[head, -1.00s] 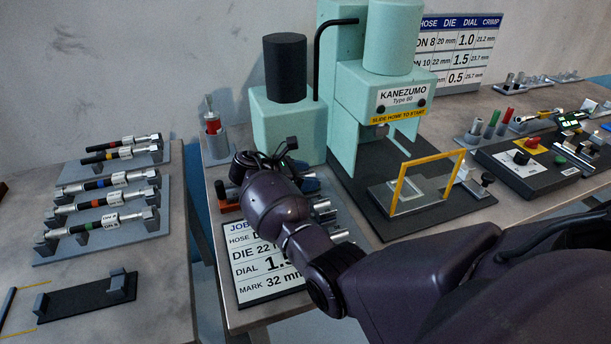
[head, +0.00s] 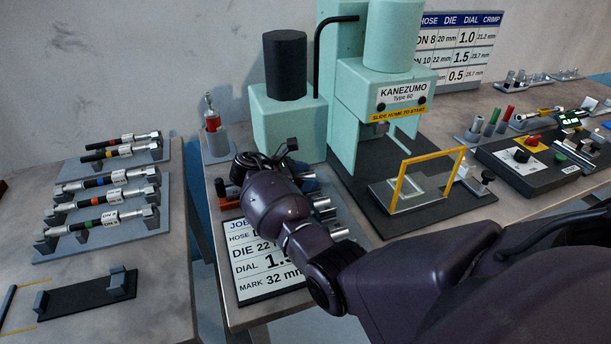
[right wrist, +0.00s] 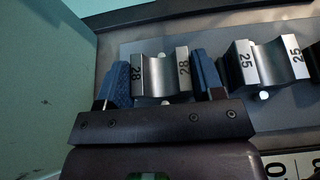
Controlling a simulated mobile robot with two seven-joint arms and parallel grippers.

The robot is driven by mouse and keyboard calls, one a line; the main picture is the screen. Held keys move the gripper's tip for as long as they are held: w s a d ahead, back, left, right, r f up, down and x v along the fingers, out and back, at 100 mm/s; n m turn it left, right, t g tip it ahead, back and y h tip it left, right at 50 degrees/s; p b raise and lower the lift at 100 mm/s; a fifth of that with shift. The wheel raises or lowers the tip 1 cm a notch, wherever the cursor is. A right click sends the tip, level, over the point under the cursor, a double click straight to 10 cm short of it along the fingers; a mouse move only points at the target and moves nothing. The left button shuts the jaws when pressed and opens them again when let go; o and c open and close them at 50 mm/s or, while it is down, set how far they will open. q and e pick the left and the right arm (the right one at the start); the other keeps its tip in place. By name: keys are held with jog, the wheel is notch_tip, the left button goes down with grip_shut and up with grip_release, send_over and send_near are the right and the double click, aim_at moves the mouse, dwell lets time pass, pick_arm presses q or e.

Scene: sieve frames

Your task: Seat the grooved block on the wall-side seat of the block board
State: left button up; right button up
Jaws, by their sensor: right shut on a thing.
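My right gripper (right wrist: 162,80) is shut on a silver grooved block (right wrist: 155,76) marked 28, with one blue finger at each side. The block is over the left end of the grey block board (right wrist: 215,46). A small white peg shows at its near edge; I cannot tell whether the block is fully down. A second grooved block (right wrist: 264,64), marked 25, stands to the right on the board. In the head view my right wrist (head: 272,200) hides the held block and most of the board; several other blocks (head: 323,206) show beside it. My left gripper is not in view.
The green press (head: 378,120) stands behind and right of my right wrist. A job card (head: 265,285) lies in front. A hose rack (head: 150,222) is on the left table, beyond a gap. In the wrist view a green wall (right wrist: 45,80) is close on the left.

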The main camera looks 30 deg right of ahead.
jog(key=o, duration=1.3)
jog(key=shift+o, duration=0.2)
jog(key=shift+a, duration=0.1)
jog(key=v, duration=1)
jog(key=shift+a+r, duration=0.15)
jog(key=shift+a, duration=0.15)
